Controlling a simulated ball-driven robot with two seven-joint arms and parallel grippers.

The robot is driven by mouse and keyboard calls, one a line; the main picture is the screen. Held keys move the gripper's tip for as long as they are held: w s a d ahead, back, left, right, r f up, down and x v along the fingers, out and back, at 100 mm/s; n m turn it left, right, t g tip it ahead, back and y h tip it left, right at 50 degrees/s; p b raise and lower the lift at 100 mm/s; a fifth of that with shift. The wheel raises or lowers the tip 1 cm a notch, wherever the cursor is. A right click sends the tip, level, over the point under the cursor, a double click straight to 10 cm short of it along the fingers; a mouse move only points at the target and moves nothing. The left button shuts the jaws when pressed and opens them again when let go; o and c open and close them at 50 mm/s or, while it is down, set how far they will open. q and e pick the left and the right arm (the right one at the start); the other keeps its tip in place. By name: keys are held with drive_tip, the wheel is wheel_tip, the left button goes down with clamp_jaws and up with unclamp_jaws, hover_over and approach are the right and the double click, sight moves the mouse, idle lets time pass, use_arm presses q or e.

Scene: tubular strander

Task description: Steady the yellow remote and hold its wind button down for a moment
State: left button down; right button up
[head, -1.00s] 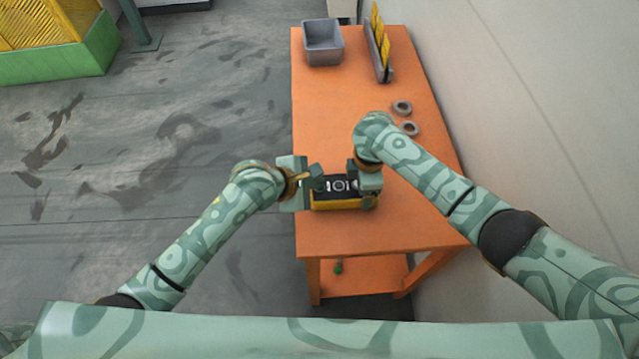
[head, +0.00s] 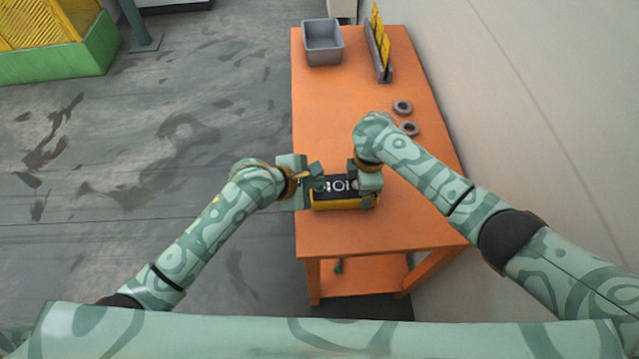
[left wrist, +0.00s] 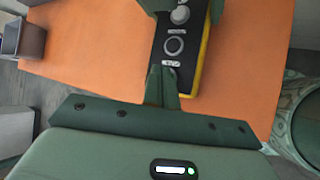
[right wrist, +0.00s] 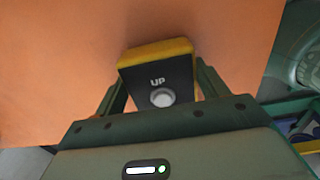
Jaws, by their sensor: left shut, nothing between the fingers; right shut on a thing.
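The yellow remote (head: 345,203) lies on the orange table, its black face up with round buttons and small labels. My right gripper (head: 366,178) is shut on its right end. In the right wrist view the fingers (right wrist: 161,92) stand on either side of the remote (right wrist: 158,67), by a grey button marked UP. My left gripper (head: 316,178) is shut and empty, its tips over the remote's left end. In the left wrist view these fingertips (left wrist: 161,75) cover part of the black face beside a ringed button (left wrist: 174,46). Whether they touch or press a button, I cannot tell. I cannot read the label there.
The orange table (head: 345,120) is mostly clear behind the remote. Two grey rings (head: 402,107) lie near its right edge. A grey bin (head: 323,45) and a rack with yellow cards (head: 385,60) stand at the far end. A wall runs along the right.

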use_arm(q)
drive_tip(key=shift+r, duration=0.6)
drive_tip(key=shift+r, duration=2.5)
use_arm(e)
drive_tip(key=o, duration=1.3)
drive_tip(key=shift+r, duration=0.1)
